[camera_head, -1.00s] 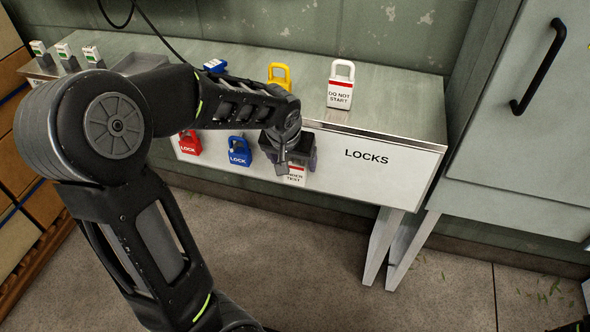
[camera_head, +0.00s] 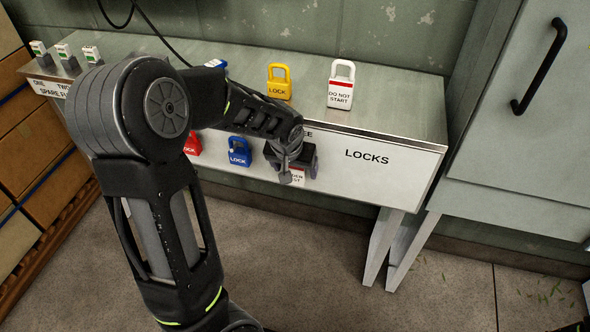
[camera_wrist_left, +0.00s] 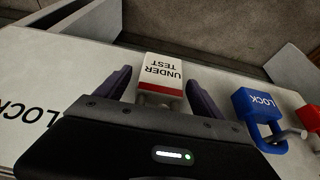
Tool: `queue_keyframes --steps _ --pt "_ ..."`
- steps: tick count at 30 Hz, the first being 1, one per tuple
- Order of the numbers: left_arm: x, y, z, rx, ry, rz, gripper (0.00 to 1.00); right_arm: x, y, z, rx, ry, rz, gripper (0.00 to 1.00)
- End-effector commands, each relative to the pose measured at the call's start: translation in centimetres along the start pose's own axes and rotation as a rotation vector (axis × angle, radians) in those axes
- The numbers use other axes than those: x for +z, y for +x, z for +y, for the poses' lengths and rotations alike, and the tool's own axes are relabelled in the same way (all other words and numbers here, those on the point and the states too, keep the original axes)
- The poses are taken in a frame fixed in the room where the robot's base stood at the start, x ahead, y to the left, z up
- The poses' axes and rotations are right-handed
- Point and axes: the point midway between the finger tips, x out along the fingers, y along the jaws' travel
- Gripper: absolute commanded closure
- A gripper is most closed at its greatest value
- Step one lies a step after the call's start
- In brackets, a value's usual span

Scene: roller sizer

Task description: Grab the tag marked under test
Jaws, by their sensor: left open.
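The white tag marked UNDER TEST (camera_wrist_left: 160,75), with a red band, hangs on the front panel of the shelf. In the left wrist view it sits between the two spread fingers of my left gripper (camera_wrist_left: 158,88), with a small gap visible on the right side. In the head view the tag (camera_head: 297,177) is mostly hidden behind my left gripper (camera_head: 290,164). The gripper is open around or just in front of the tag; contact cannot be told. My right gripper is not in view.
A blue lock (camera_head: 239,151) and a red lock (camera_head: 193,144) hang to the left on the same panel. On the shelf top (camera_head: 400,100) stand a yellow lock (camera_head: 279,84) and a DO NOT START tag (camera_head: 341,86). A cabinet (camera_head: 520,120) stands at the right.

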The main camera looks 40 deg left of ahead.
Motion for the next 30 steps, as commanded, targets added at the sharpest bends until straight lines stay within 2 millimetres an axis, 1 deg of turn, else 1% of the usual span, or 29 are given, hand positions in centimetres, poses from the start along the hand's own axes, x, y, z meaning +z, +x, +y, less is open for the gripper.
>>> queue_keyframes --steps 8,30 --pt "0.01 -0.02 0.01 0.0 0.0 0.0 0.22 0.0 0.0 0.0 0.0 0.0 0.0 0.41" --pt "0.01 -0.02 0.01 0.0 0.0 0.0 0.82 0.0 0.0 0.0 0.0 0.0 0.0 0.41"
